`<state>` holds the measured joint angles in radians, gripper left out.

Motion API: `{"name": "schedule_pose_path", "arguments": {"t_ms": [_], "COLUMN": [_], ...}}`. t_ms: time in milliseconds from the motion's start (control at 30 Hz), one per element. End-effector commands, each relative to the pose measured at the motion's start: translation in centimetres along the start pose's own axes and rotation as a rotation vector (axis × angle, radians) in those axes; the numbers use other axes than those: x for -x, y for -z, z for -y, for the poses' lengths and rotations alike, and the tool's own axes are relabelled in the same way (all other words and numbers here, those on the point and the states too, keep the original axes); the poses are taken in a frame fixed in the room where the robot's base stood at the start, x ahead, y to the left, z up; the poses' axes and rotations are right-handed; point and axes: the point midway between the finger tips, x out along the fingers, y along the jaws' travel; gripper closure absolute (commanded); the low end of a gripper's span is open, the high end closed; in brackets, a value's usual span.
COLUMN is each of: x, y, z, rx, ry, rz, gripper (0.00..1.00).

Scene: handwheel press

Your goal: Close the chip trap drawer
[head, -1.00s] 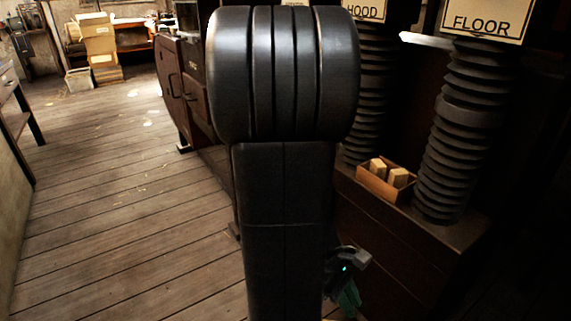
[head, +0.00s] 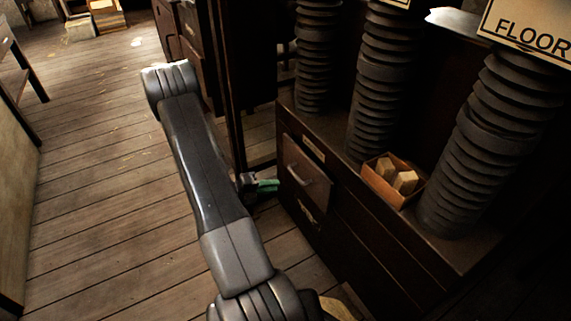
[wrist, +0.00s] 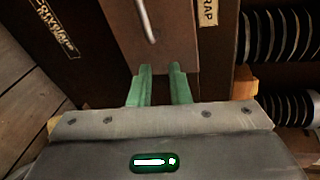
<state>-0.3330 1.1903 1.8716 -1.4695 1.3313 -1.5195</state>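The chip trap drawer (head: 306,180) is a brown front with a metal bar handle, low in the dark cabinet right of my gripper in the head view. Its front seems to stand a little proud of the cabinet, but how far is unclear. In the wrist view the drawer front (wrist: 170,45) fills the top middle, with a label ending in "RAP" beside it. My gripper (head: 268,186) has green fingers, just left of the drawer. In the wrist view the fingers (wrist: 160,75) are parted with an empty gap, pointing at the drawer front; contact is unclear.
The cabinet top holds a small wooden box (head: 378,186) of blocks and several ribbed black hoses (head: 490,140). A "FLOOR" sign (head: 530,28) hangs above. A dark upright post (head: 232,100) stands behind my gripper.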

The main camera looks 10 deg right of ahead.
Motion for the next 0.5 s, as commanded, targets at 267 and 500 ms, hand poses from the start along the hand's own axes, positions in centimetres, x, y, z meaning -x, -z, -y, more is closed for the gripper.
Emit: {"name": "schedule_pose_path", "arguments": {"t_ms": [267, 500], "x": [0.8, -1.8], "y": [-1.6, -1.7], "z": [-2.3, -2.4], "rx": [0.160, 0.159], "ry": [0.032, 0.032], "rz": [0.097, 0.093], "gripper": [0.83, 0.83]}}
